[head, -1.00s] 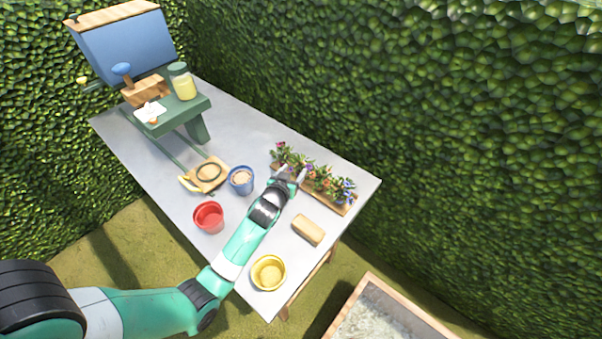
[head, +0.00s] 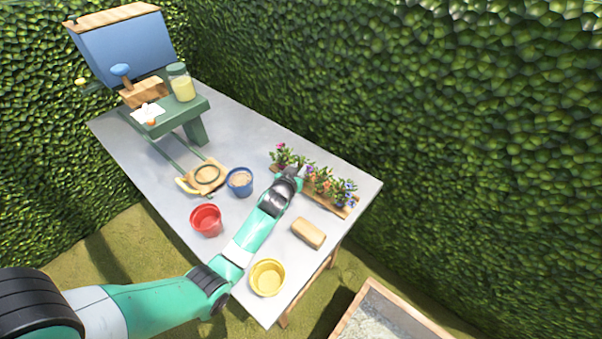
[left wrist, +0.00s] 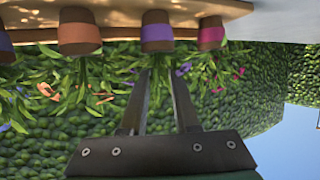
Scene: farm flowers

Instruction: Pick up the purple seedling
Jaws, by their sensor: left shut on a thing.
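The purple seedling stands in a brown pot with a purple band (left wrist: 157,33), in a row of several seedlings on a wooden tray. The left wrist view shows the row upside down. My left gripper (left wrist: 163,76) is shut on the purple seedling, its two fingers on either side of the stem and leaves just above the pot. In the head view my left gripper (head: 292,172) reaches the middle of the row and hides much of this plant. The pot appears to be still in the tray. My right gripper is not in view.
Neighbouring pots with a pink band (left wrist: 211,32) and an orange band (left wrist: 79,31) stand close on both sides. On the table are a red pot (head: 206,219), a blue pot (head: 240,182), a yellow pot (head: 267,277) and a tan block (head: 308,233). A hedge stands behind.

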